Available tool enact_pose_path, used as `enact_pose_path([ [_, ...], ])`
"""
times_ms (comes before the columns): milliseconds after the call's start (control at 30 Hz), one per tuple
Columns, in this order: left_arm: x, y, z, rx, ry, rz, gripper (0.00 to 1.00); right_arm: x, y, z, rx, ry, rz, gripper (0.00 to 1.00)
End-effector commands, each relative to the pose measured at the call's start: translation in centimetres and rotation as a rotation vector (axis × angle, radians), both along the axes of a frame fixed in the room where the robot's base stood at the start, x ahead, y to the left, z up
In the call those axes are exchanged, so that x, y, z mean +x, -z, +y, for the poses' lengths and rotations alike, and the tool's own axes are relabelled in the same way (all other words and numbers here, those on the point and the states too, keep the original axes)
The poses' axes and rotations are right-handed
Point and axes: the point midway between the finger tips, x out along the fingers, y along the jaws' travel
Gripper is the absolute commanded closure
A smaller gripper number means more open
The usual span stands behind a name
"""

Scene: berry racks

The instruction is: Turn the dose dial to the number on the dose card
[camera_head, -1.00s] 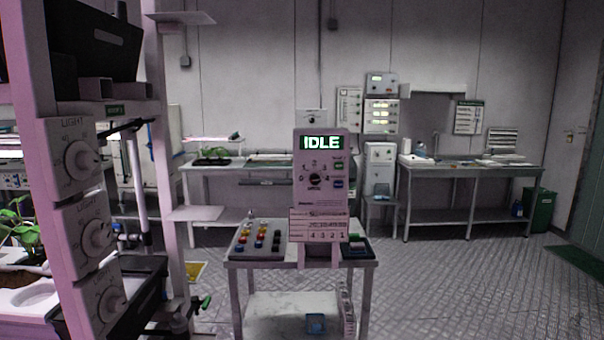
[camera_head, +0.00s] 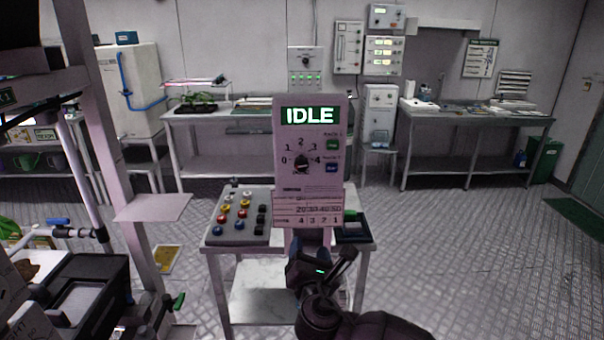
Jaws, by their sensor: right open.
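The dose dial (camera_head: 301,163) is a small dark knob on the front of an upright panel (camera_head: 284,187), with the numbers 0 to 4 around it. I cannot tell for certain which number its pointer faces. A lit display (camera_head: 307,116) above it reads IDLE. A white card (camera_head: 306,209) with printed rows, the lowest reading 4 3 2 1, is on the panel's lower part; its upper row is too small to read. My right gripper (camera_head: 322,252) is open and empty, below the card and apart from the dial. My left gripper is out of view.
The panel stands on a small metal cart (camera_head: 216,256) with a box of coloured buttons (camera_head: 211,227) on the left and a dark device (camera_head: 355,232) on the right. A rack post (camera_head: 119,170) and shelf (camera_head: 152,207) stand at left.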

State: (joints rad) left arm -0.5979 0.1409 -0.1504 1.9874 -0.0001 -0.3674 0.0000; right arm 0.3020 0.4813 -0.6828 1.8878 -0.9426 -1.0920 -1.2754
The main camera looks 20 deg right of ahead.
Motion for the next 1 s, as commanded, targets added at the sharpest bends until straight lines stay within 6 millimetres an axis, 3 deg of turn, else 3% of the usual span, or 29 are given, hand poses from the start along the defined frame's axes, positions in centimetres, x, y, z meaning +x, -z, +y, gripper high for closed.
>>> enact_pose_path([
  [33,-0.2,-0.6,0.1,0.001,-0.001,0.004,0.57,0.8,-3.1,0.3,-0.116,0.019,-0.052,0.42],
  [100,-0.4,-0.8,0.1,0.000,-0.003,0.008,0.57,1.4,-5.9,0.6,-0.254,0.055,-0.107,0.42],
  [200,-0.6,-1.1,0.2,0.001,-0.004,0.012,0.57,1.8,-8.9,0.9,-0.398,0.104,-0.167,0.42],
  [300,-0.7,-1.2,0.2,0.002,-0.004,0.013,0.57,1.9,-10.6,1.0,-0.479,0.139,-0.201,0.42],
  [567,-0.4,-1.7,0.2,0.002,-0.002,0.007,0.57,3.5,-12.0,0.6,-0.519,0.158,-0.218,0.42],
  [1000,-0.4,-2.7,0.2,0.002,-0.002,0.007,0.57,9.7,-14.7,-1.3,-0.517,0.158,-0.217,0.42],
])
